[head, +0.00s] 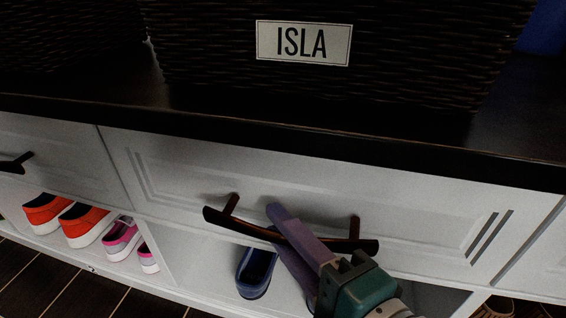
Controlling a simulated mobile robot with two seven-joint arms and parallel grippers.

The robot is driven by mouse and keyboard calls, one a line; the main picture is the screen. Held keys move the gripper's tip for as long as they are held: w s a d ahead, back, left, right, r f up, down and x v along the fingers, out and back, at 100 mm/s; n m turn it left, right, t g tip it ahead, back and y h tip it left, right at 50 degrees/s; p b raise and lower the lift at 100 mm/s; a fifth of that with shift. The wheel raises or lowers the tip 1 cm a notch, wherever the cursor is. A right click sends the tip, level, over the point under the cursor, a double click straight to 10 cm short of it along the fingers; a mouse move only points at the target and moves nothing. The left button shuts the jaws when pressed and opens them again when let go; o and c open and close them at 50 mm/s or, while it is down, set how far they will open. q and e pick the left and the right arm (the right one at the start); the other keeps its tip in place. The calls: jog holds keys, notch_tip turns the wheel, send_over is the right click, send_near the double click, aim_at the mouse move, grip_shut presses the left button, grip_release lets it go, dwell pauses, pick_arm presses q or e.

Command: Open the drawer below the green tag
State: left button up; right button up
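A white drawer front (172,172) with a dark curved handle (232,222) sits under the dark bench top. The drawer is flush with the cabinet and looks closed. Above it a basket bears a pale tag (304,43) reading ISLA; it does not look green, and no green tag is in view. My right gripper (278,226) reaches up from below with its purple fingers at the middle of the handle. One finger lies above the bar and one below it. I cannot tell whether they press on it. My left gripper is not in view.
Dark wicker baskets (420,60) stand on the bench top (300,137). Open cubbies below hold orange shoes (83,224), pink shoes (121,240) and a blue shoe (255,272). Another drawer's handle (16,163) shows at the left. The dark floor (70,295) shows at lower left.

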grip_shut()
dwell(1.0)
